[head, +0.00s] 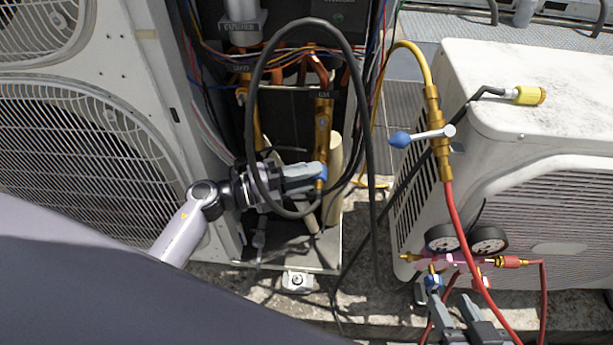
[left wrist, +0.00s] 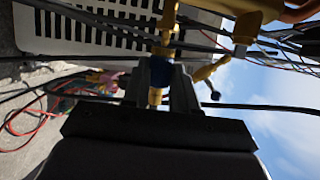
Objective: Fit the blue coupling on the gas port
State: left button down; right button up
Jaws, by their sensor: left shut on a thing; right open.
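The blue coupling (head: 321,170) is at the tips of my left gripper (head: 312,174), which is shut on it. A black hose (head: 256,110) loops up around the gripper and back down to the coupling. The coupling is just below the brass valve body (head: 323,125) on the right-hand pipe, where the gas port appears to be. In the left wrist view the blue coupling (left wrist: 163,52) is against the brass valve (left wrist: 168,18); I cannot tell whether it is seated. My right gripper (head: 457,312) is open and low at the right, near the gauge manifold (head: 462,260).
A white condenser unit (head: 545,110) stands at the right, and a louvred unit (head: 80,150) at the left. A yellow and red hose with a blue-handled brass valve (head: 437,135) hangs between them. A yellow-tipped black hose end (head: 528,96) lies on the right unit.

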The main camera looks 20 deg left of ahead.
pick_arm(q)
jog(key=shift+w+a, duration=0.3)
jog(key=shift+w, duration=0.65)
dwell(1.1)
jog(key=c, duration=0.8)
grip_release()
jog(key=shift+s, duration=0.15)
jog(key=s+d+p, duration=0.2)
jog(key=s+p, duration=0.1)
jog(key=s, duration=0.4)
jog(key=shift+r, duration=0.1)
